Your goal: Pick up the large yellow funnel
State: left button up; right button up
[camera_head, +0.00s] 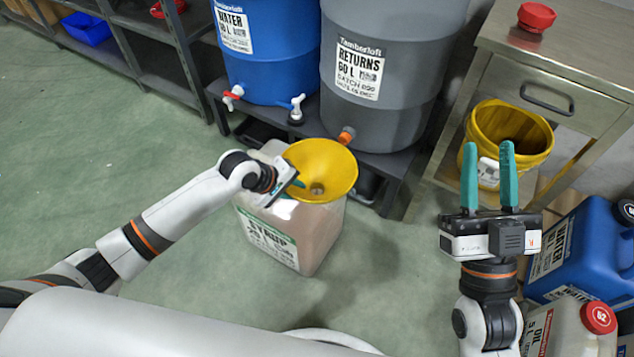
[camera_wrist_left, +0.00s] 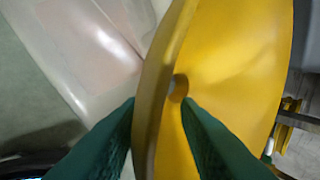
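The large yellow funnel (camera_head: 326,163) sits mouth up on top of a translucent jug (camera_head: 317,232) labelled syrup. The spout end is hidden in the jug. My left gripper (camera_head: 291,184) is at the funnel's near left rim. In the left wrist view its green fingers (camera_wrist_left: 158,108) stand apart on either side of the funnel's rim (camera_wrist_left: 147,125), one outside and one over the bowl (camera_wrist_left: 228,75). A gap shows between the rim and the inner finger. My right gripper (camera_head: 489,168) is open and empty, pointing up, well right of the jug.
A blue water drum (camera_head: 265,65) and a grey returns drum (camera_head: 385,95) stand on a low shelf behind the jug. A yellow bucket (camera_head: 480,125) is under the metal table (camera_head: 570,55). Blue (camera_head: 575,250) and white (camera_head: 560,330) containers stand at right. Left floor is clear.

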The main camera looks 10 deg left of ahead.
pick_arm(q)
grip_shut()
jog(key=shift+r, duration=0.15)
dwell(0.4)
